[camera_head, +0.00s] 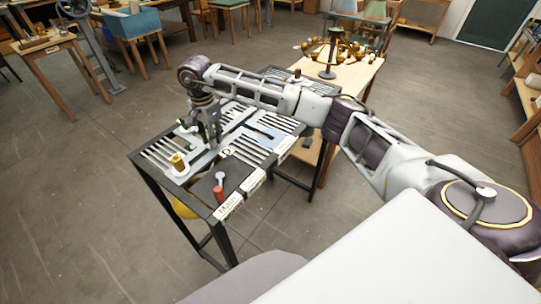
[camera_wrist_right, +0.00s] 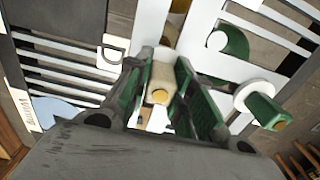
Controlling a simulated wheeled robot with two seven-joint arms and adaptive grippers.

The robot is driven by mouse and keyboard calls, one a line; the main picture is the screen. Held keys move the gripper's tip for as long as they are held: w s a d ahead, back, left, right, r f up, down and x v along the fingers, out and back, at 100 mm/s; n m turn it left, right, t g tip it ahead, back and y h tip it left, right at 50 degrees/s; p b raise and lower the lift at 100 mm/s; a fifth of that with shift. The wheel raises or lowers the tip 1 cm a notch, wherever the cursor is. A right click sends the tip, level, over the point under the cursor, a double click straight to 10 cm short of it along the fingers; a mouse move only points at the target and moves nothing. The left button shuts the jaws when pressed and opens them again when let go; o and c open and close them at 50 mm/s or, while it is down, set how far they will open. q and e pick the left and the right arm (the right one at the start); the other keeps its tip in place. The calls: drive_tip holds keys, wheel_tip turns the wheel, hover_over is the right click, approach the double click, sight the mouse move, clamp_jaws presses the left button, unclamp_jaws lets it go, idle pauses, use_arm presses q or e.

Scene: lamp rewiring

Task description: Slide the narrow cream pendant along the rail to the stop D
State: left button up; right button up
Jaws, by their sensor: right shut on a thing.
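The narrow cream pendant (camera_wrist_right: 162,76) is between the green-padded fingers of my right gripper (camera_wrist_right: 160,92) in the right wrist view, and the fingers are shut on it. A pale strip runs behind the pendant. A label with the letter D (camera_wrist_right: 113,54) is close to the left of the pendant in that view. In the head view the right gripper (camera_head: 213,138) is over the slotted panel (camera_head: 257,146), and the D label (camera_head: 228,152) is just beside it. The pendant itself is hard to make out there. My left gripper is not in view.
A green pendant (camera_wrist_right: 264,107) with a white disc is right of the gripper in the wrist view. A wooden table with a brown-armed lamp (camera_head: 328,60) stands behind.

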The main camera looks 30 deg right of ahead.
drive_tip(key=o, duration=1)
drive_tip(key=shift+o, duration=0.2)
wheel_tip(320, 180, up, 12)
idle(0.4)
